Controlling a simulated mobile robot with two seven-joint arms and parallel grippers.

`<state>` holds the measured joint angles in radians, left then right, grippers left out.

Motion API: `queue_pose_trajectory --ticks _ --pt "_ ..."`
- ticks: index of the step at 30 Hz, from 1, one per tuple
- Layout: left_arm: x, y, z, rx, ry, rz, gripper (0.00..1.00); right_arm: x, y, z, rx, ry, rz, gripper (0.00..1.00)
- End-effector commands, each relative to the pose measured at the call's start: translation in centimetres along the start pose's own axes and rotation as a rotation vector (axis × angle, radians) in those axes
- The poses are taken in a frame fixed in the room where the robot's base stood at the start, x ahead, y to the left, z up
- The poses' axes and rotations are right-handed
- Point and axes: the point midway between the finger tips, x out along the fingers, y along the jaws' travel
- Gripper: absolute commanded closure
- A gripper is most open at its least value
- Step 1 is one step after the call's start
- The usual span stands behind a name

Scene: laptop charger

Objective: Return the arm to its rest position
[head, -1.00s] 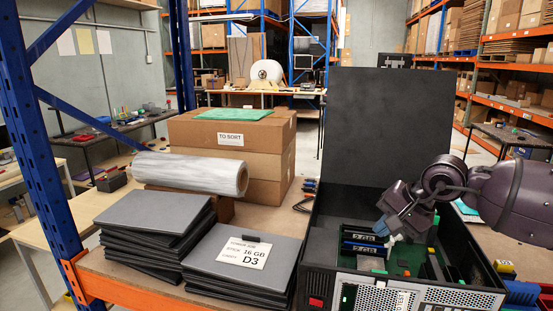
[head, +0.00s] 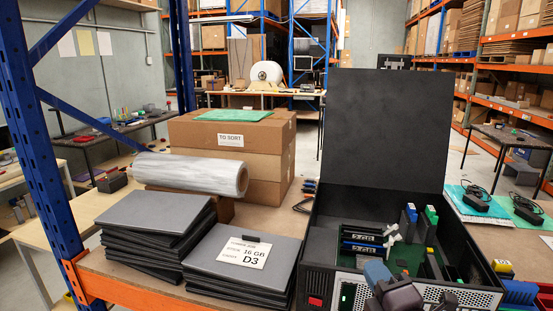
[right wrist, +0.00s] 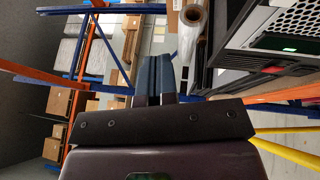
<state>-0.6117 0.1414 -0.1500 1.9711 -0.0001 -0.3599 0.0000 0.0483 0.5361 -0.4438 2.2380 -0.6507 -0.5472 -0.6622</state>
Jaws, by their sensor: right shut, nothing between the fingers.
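My right gripper (head: 378,272) is low in the head view, just in front of the open computer case (head: 335,77). Its blue fingers are shut and empty, and they also show in the right wrist view (right wrist: 153,80). The case stands with its lid up; two modules marked 2 GB (head: 362,238) sit inside, beside a white clip-like part (head: 393,233). The gripper and wrist cover part of the case's front. My left gripper is in neither view.
Stacks of grey laptops (head: 155,215) stand left of the case, one with a 16 GB D3 label (head: 243,252). Behind are cartons (head: 232,140) and a plastic-wrap roll (head: 195,173). Black chargers (head: 475,198) lie on green mats at right. A blue rack post (head: 40,130) stands at left.

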Motion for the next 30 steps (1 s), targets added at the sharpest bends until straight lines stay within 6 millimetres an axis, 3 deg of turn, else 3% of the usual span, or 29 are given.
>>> queue_pose_trajectory --ticks 6,12,21,30 --pt "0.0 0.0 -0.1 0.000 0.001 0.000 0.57 -7.5 -7.6 3.7 0.560 -0.365 -0.364 1.00" --pt "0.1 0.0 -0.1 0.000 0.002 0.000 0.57 -16.0 -13.0 4.3 0.966 -0.702 -0.643 1.00" --pt "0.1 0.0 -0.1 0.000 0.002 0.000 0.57 -24.2 -15.6 3.0 1.254 -1.007 -0.860 1.00" --pt "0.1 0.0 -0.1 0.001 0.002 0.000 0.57 -29.8 -16.2 1.5 1.418 -1.225 -0.997 1.00"
